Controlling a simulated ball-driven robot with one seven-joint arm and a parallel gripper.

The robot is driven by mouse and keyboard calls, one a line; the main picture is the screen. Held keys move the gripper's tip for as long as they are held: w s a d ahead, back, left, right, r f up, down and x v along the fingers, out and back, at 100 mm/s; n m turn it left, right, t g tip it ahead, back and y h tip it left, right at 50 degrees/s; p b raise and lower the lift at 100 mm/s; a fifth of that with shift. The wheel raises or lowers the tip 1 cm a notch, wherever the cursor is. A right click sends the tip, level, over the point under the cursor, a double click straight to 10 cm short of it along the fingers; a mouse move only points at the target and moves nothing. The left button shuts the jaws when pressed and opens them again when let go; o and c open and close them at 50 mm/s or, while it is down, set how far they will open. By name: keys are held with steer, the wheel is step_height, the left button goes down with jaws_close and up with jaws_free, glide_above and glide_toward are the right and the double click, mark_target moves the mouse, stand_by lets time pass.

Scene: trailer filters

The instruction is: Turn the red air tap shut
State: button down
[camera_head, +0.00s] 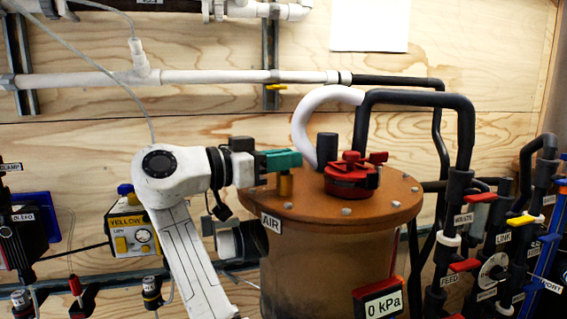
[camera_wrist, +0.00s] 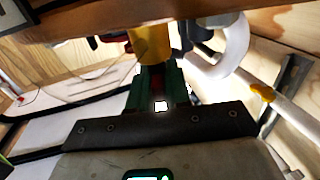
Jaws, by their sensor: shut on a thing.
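My gripper (camera_head: 281,161) has green fingers and is at the left part of the brown lid of the tank, just above a brass post (camera_head: 285,184). The AIR label (camera_head: 271,222) is on the tank's side below that post. The fingers are closed at the top of the post, on the air tap; its red handle is hidden between them. In the wrist view the green fingers (camera_wrist: 158,90) meet the brass post (camera_wrist: 150,45). I cannot tell the handle's angle.
A red clamp fitting (camera_head: 350,178) sits on the lid (camera_head: 400,190) right of my gripper, with a black post and white hose (camera_head: 303,130) behind. Labelled pipes with red and yellow handles (camera_head: 465,265) stand at right. A yellow box (camera_head: 133,235) is at left.

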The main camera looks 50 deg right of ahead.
steer(key=shift+m+g+y, duration=0.6)
steer(key=shift+m+g, duration=0.2)
steer(key=shift+g, duration=0.6)
steer(key=c, duration=1.2)
jaws_free()
steer(key=shift+o, duration=0.2)
steer(key=shift+w, duration=0.1)
steer(key=b+v, duration=0.1)
steer(key=v, duration=0.9)
steer(key=shift+w+a, duration=0.25)
steer(key=shift+a, duration=0.05)
